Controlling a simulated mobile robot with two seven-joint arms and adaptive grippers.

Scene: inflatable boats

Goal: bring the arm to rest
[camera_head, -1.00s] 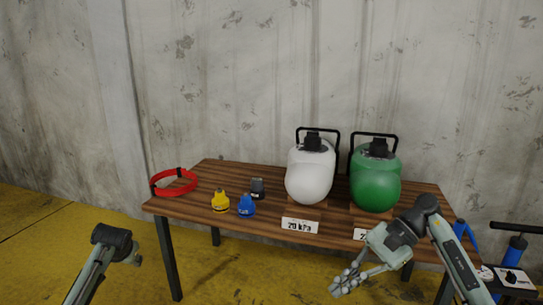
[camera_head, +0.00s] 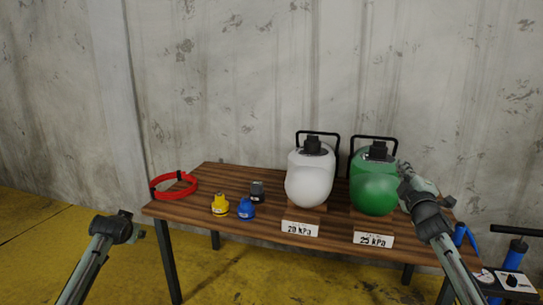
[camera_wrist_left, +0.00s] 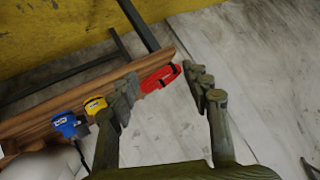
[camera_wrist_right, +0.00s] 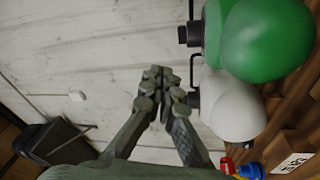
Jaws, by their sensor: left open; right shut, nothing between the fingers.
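My right gripper (camera_wrist_right: 160,88) is shut and empty. In the head view my right gripper (camera_head: 405,172) is partly hidden by its own wrist, just right of the green tank (camera_head: 374,190); I cannot tell whether they touch. In the right wrist view the green tank (camera_wrist_right: 268,40) and white tank (camera_wrist_right: 238,112) lie right of the fingers. My left gripper (camera_wrist_left: 165,90) is open and empty; the red ring (camera_wrist_left: 160,78) shows beyond, between its fingers. In the head view my left arm is at lower left, its fingers not discernible.
The wooden table (camera_head: 190,211) holds a red ring (camera_head: 174,187), yellow (camera_head: 220,206), blue (camera_head: 246,209) and dark (camera_head: 257,190) small pieces, and the white tank (camera_head: 310,180). Signs read 20 kPa (camera_head: 300,228) and 25 kPa (camera_head: 373,239). A blue pump (camera_head: 514,254) stands at right.

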